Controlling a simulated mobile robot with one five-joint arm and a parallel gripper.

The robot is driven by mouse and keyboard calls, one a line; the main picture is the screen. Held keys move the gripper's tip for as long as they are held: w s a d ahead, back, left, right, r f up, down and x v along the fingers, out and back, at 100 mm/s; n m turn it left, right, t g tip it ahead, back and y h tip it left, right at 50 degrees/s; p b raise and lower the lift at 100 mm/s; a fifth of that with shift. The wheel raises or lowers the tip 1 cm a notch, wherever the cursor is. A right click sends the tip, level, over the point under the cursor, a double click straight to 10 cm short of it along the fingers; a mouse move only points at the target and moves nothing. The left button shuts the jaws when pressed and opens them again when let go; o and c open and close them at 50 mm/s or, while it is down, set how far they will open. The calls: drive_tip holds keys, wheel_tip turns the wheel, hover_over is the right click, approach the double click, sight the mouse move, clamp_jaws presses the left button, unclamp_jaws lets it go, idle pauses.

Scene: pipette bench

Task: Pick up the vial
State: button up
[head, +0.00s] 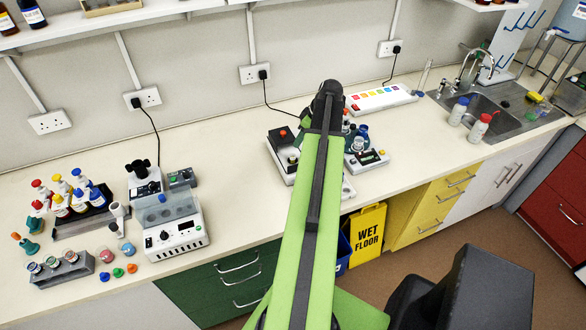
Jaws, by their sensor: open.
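Small clear vial-like containers (362,131) stand around a dark green piece beside my arm, partly hidden by it. Several capped jars or vials (52,263) also sit in a grey rack (62,272) at the front left of the bench. I cannot tell which of these is the task's vial. My green arm reaches forward over the middle of the bench. My gripper is hidden behind the arm's far end, so its jaws and their distance to any vial do not show.
White instruments (368,162) flank the arm's far end. A white device with a clear lid (172,222) and a rack of coloured-top bottles (75,207) stand left. A sink (490,112) with two bottles beside it is right. The bench between the left device and the middle instruments is clear.

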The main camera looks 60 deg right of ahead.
drive_tip(key=b, duration=0.3)
hover_over(293, 160)
drive_tip(key=s+d, duration=0.1)
drive_tip(key=s, duration=0.1)
wheel_tip(293, 160, down, 4)
drive_tip(key=f, duration=0.1)
drive_tip(key=shift+w+d, duration=0.1)
drive_tip(key=shift+w, duration=0.25)
drive_tip(key=b+x, duration=0.5)
drive_tip(key=shift+s+f, duration=0.2)
drive_tip(key=shift+s, duration=0.05)
drive_tip(key=shift+r, duration=0.2)
clamp_jaws()
